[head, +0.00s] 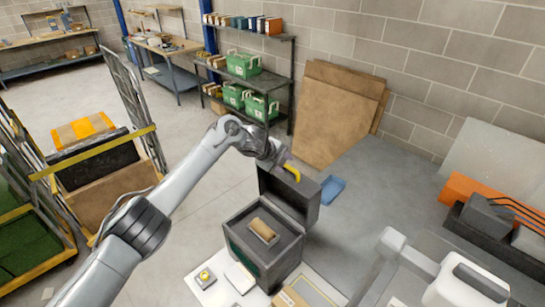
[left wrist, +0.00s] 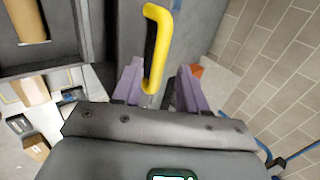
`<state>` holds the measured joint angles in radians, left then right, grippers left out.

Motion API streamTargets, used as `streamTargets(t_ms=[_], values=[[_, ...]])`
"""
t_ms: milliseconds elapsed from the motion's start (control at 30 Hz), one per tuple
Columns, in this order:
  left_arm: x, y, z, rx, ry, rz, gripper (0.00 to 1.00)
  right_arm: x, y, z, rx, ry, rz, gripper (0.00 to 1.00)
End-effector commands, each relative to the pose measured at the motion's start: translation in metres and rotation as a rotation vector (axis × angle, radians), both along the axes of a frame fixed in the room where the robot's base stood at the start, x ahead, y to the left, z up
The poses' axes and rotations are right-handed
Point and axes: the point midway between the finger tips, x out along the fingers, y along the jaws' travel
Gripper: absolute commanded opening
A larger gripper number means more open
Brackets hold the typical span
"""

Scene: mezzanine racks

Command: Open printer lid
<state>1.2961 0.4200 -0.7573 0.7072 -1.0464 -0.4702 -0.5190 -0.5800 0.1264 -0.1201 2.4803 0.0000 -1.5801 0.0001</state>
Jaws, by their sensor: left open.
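The printer is a dark grey box (head: 240,244) standing at the lower middle of the head view. Its lid (head: 299,199) is raised about upright at the back, so the inside shows, with a brown roll (head: 263,230) in it. The roll also shows at the top left of the left wrist view (left wrist: 27,20). A yellow handle (head: 292,172) is at the lid's top edge. My left gripper (left wrist: 158,66) is open, its purple fingers on either side of the yellow handle (left wrist: 157,20). I cannot tell whether they touch it. My right gripper is not in view.
Small boxes and papers lie on a white surface (head: 202,292) in front of the printer. A blue tray (head: 333,188) is on the floor behind the lid. Brown boards (head: 325,120) lean on the wall. A shelf with green crates (head: 243,64) stands behind.

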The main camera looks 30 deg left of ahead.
Motion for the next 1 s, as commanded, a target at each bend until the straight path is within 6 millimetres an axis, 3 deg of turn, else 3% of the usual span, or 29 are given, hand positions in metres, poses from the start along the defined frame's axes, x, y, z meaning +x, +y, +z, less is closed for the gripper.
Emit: streamTargets(t_ms=[500,1000], values=[[-0.047,0.017,0.058,0.002,-0.004,0.000,0.42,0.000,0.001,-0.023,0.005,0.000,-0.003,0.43],[-0.054,0.019,0.067,0.000,-0.001,0.001,0.42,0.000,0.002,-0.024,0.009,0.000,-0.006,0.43]])
